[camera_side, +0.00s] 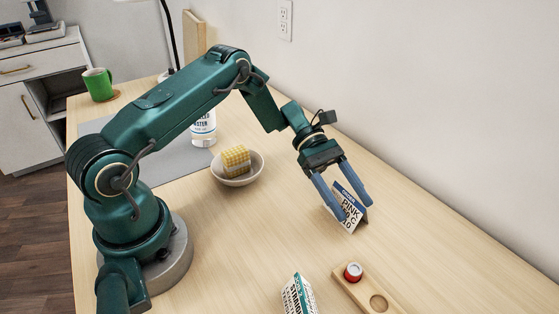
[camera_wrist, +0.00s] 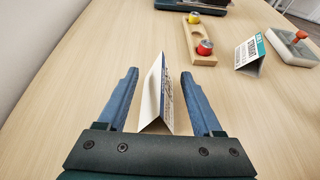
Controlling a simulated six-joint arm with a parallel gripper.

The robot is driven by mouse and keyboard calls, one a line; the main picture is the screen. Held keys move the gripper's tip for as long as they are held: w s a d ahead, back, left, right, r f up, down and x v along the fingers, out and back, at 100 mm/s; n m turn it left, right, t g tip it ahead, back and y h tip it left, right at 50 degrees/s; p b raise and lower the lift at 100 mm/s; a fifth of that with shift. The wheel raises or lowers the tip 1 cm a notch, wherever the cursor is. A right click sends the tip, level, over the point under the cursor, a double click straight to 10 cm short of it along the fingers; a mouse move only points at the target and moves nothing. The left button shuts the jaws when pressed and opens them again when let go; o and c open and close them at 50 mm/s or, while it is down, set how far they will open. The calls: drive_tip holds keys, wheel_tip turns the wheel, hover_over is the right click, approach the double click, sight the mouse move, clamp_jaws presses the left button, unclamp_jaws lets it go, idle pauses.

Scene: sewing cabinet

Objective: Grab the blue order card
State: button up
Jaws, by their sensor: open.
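The blue order card (camera_side: 350,209) is a white folded tent card with a blue top band and dark print. It stands upright on the wooden table, and in the wrist view (camera_wrist: 155,98) its folded end faces me. My gripper (camera_side: 355,212) is open and low over the table. Its two blue fingers (camera_wrist: 159,74) are on either side of the card, with visible gaps in the wrist view. The fingers hide part of the card in the side view.
A teal-topped tent card (camera_side: 298,296) stands nearer the side camera. Beside it lies a wooden holder (camera_wrist: 201,59) with red and yellow items. A white block with an orange handle (camera_wrist: 299,40) is farther right. A bowl (camera_side: 237,176) holds a yellow block. The wall runs behind.

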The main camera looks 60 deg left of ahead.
clamp_jaws()
drive_tip(key=shift+r, duration=0.15)
